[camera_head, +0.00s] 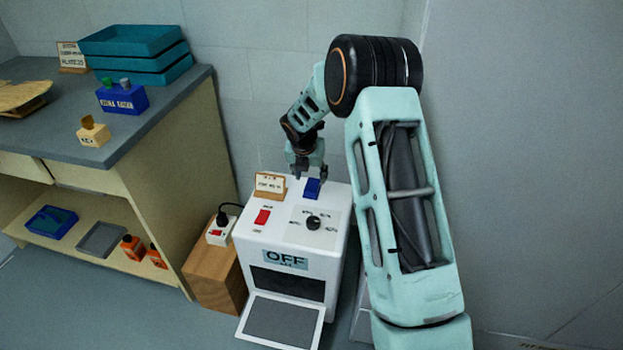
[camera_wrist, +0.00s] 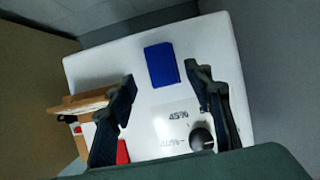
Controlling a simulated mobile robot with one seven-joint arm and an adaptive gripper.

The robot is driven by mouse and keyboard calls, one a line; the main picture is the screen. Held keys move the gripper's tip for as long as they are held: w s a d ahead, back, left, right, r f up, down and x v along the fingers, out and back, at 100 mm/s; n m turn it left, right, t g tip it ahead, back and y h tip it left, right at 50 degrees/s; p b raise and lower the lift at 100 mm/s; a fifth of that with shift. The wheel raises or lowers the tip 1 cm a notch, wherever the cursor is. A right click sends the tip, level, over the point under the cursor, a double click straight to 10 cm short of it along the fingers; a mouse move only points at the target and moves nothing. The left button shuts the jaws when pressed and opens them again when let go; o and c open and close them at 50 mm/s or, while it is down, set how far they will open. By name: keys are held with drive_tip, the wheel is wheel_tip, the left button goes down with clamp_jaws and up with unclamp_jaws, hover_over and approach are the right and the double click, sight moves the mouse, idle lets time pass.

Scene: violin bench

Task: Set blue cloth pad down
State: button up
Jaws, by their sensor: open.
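The blue cloth pad (camera_head: 312,187) lies flat on the white top of the machine (camera_head: 335,215), at its back. In the wrist view the pad (camera_wrist: 161,65) is a plain blue rectangle on the white top (camera_wrist: 140,90). My gripper (camera_head: 307,175) is just above and behind the pad in the head view. In the wrist view my gripper (camera_wrist: 165,85) is open, its two dark fingers apart with nothing between them. The pad appears beyond the fingertips, apart from them.
The machine top carries a small wooden sign (camera_head: 270,186), a red switch (camera_head: 262,217) and a black knob (camera_head: 313,222). Its lower front flap (camera_head: 282,320) is open. A workbench (camera_head: 175,100) with teal trays (camera_head: 135,55) stands at left. A wooden block (camera_head: 212,275) bears a power strip.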

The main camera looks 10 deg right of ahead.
drive_tip(key=d+p+v, duration=0.1)
drive_tip(key=v, duration=0.5)
drive_tip(key=shift+a, duration=0.45)
drive_tip(key=shift+s+r, duration=0.1)
drive_tip(key=shift+r, duration=0.05)
